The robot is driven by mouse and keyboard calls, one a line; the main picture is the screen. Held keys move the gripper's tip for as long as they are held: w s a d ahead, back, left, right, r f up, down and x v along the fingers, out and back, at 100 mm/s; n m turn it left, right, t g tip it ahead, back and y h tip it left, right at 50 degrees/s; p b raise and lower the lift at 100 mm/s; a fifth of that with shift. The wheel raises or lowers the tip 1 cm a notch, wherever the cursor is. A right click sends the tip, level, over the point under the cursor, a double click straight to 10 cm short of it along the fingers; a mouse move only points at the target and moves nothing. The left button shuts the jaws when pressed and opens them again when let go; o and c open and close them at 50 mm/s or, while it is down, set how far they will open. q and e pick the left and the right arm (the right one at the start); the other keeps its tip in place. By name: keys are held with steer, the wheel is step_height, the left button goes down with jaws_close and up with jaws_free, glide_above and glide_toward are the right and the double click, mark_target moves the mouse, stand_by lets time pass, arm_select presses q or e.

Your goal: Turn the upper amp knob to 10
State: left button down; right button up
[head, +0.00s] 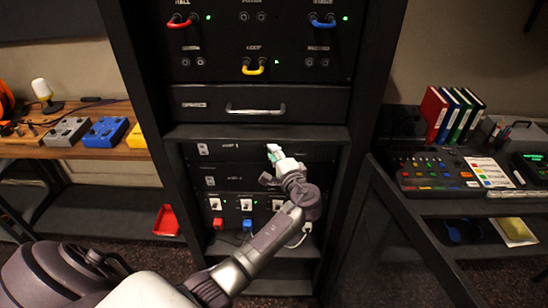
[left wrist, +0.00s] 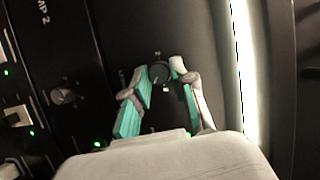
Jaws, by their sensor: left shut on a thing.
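The upper amp (head: 222,153), labelled AMP 1, is a black panel in the rack below the drawer. Its knob (left wrist: 158,72) is dark and round, with small markings around it, and shows in the left wrist view. My left gripper (head: 273,153) reaches the right part of this panel. In the left wrist view its teal-padded fingers are shut on the knob, one on each side. The gripper hides the knob in the head view. The number at the knob's pointer is too small to read. My right gripper is in neither view.
The lower amp (head: 228,181) sits just below, with its own knob (left wrist: 63,97). Under it are switches with red and blue plugs (head: 218,223). The drawer handle (head: 255,110) juts out above. Rack posts stand on both sides; a mixing desk (head: 437,172) is at right.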

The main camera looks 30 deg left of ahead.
arm_select(q)
steer(key=m, duration=0.1)
steer(key=m+b, duration=0.1)
steer(key=m+t+y, duration=0.1)
steer(key=shift+f+m+b, duration=0.25)
steer(key=shift+m+b, duration=0.1)
steer(key=shift+m, duration=0.05)
stand_by(0.5)
steer(key=c, duration=0.9)
jaws_free()
steer(key=shift+c, duration=0.2)
steer(key=shift+d, duration=0.1)
steer(key=v, duration=1.2)
steer(key=shift+f, duration=0.25)
